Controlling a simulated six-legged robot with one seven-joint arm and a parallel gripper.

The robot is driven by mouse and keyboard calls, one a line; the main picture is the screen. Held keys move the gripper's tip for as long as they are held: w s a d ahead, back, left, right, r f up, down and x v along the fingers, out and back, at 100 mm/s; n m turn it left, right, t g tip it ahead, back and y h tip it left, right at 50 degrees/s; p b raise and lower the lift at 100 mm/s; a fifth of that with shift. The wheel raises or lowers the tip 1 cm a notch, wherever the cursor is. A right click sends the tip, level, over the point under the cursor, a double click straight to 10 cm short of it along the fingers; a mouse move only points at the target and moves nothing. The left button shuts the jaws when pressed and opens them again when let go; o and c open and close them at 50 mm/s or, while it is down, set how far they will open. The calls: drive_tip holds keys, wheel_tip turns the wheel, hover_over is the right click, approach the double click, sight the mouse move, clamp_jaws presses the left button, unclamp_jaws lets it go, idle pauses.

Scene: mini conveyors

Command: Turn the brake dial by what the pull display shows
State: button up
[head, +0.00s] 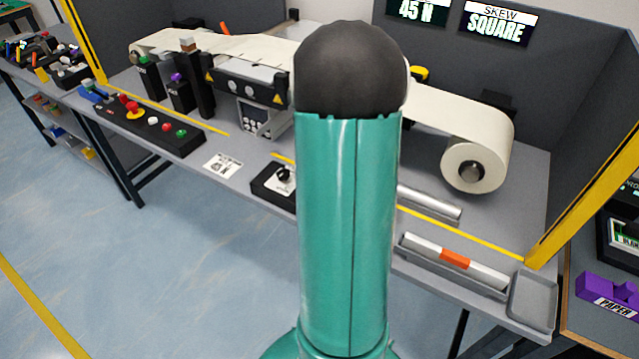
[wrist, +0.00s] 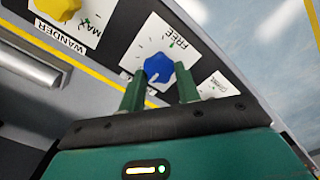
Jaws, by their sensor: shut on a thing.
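The blue dial (wrist: 172,76) shows in the wrist view on a white plate marked FREE, with tick marks around it. A white mark on the knob points to the lower left. My gripper (wrist: 161,72) is shut on the blue dial, with one green finger on each side of it. The rest of the plate's lettering is hidden by my gripper. In the head view the pull display (head: 417,11) reads 45 N, its top cut off. My arm hides the blue dial and my gripper there.
A yellow dial (wrist: 55,8) marked WANDER and MAX is beside the blue one. A display (head: 497,23) reads SKEW SQUARE. A paper roll (head: 475,166), metal bars and a grey tray (head: 532,300) are on the right of the bench. A black button panel (head: 150,125) is at left.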

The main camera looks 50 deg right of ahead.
drive_tip(key=o, duration=1)
drive_tip(key=shift+c, duration=0.2)
wheel_tip(320, 180, up, 14)
drive_tip(key=shift+f, duration=0.1)
drive_tip(key=w+a+r+n+t+h, duration=0.15)
drive_tip(key=a+r, duration=0.25)
drive_tip(key=a, duration=1)
drive_tip(key=a+r+n+t+y, duration=0.1)
drive_tip(key=a+r+n+t, duration=0.2)
drive_tip(key=a, duration=1.1)
drive_tip(key=s+a+n+t, duration=0.1)
drive_tip(key=s+a, duration=0.3)
drive_tip(key=a, duration=0.4)
drive_tip(key=shift+s+a+n, duration=0.25)
drive_tip(key=shift+s+n, duration=0.15)
drive_tip(key=shift+n, duration=0.15)
